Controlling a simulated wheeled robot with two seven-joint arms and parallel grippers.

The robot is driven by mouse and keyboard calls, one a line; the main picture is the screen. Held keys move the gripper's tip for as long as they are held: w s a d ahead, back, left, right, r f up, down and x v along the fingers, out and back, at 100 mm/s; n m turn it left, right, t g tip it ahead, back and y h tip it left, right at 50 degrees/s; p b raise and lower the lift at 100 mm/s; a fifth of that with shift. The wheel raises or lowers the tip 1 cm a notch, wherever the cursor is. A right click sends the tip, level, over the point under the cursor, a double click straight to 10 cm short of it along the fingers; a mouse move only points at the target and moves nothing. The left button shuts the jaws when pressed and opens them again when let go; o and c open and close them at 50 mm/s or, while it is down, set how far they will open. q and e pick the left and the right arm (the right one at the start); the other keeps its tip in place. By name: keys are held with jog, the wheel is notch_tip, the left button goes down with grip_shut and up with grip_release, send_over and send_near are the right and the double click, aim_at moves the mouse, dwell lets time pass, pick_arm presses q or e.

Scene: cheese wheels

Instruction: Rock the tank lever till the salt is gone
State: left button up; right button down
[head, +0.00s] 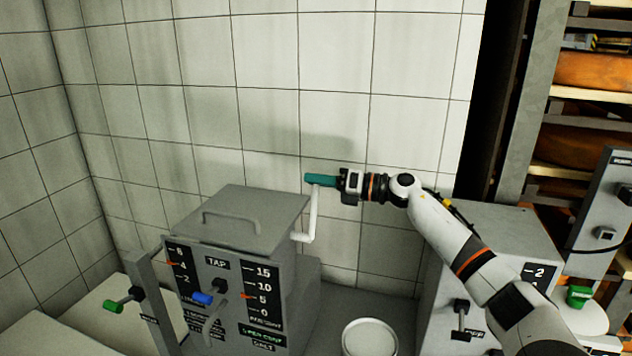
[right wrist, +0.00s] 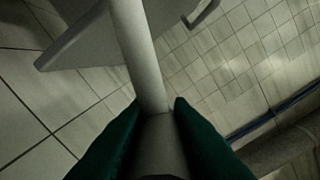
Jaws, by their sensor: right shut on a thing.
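The grey tank (head: 215,262) stands left of centre in the head view, with a handled lid. Its pale lever (head: 311,222) rises from the tank's right side and stands close to upright. My right gripper (head: 314,180) has teal fingers shut around the lever's upper end. In the right wrist view the pale bar (right wrist: 140,50) runs down between the two dark green fingers (right wrist: 158,125). The tank's right-hand scale (head: 262,297) reads 15 to 0, with an orange pointer near 5. No loose salt can be made out. My left gripper is out of view.
A second grey box (head: 500,240) stands behind my right arm. Tiled wall backs the tank; cheese shelves (head: 592,72) stand right.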

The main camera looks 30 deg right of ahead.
jog(key=shift+w+d+f+m, duration=0.1)
jog(key=shift+w+d+m, duration=0.1)
jog(key=shift+m, duration=0.1)
jog(key=shift+w+d+f, duration=0.1)
jog(key=shift+d, duration=0.05)
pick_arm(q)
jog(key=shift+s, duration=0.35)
pick_arm(e)
jog(key=c, duration=1.3)
grip_release()
jog(key=shift+d+f, duration=0.1)
jog(key=shift+s+d+f, duration=0.1)
jog(key=shift+s+d, duration=0.1)
jog(key=shift+s, duration=0.05)
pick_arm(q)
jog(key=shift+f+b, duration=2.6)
pick_arm(e)
jog(key=v, duration=1.1)
